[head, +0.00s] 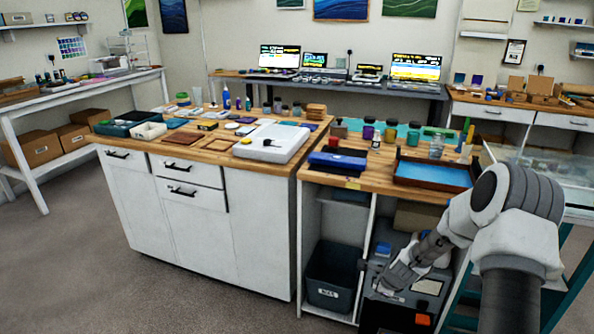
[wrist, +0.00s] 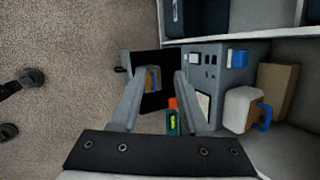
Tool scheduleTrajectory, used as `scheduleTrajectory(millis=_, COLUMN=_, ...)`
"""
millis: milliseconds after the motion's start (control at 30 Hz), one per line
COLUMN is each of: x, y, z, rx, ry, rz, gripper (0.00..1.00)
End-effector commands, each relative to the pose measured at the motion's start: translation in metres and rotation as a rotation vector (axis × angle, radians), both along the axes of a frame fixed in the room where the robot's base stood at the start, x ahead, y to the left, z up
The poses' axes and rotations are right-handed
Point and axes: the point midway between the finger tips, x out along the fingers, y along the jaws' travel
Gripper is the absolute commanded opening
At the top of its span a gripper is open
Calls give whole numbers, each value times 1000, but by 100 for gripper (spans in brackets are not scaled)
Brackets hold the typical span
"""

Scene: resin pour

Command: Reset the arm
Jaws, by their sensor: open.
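My gripper (head: 387,284) is low at the right in the head view, in front of the open lower shelf of the right-hand bench. Its fingers also show in the wrist view (wrist: 160,80), spread apart. A dark panel or opening and a small striped item (wrist: 153,79) lie beyond and between them; I cannot tell how deep that item sits. Nothing is visibly held. A grey machine (wrist: 203,58) stands just past the fingers; its lower part is partly hidden by my arm in the head view.
A white jug (wrist: 241,108) and a brown box (wrist: 277,88) are beside the machine. A small green item with an orange top (wrist: 172,118) shows near the right finger. A dark bin (head: 332,275) stands in the left compartment. A blue-lined tray (head: 432,173) is on the bench above.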

Motion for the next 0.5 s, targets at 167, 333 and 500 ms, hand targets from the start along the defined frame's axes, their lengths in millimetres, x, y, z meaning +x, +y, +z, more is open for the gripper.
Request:
scheduleTrajectory(millis=167, x=-7, y=17, z=73, rx=-130, ry=-25, rz=249, gripper=45)
scheduleTrajectory(millis=333, x=-25, y=32, z=134, rx=-252, ry=-38, rz=471, gripper=45)
scheduleTrajectory(millis=500, x=-52, y=48, z=190, rx=-373, ry=-47, rz=684, gripper=45)
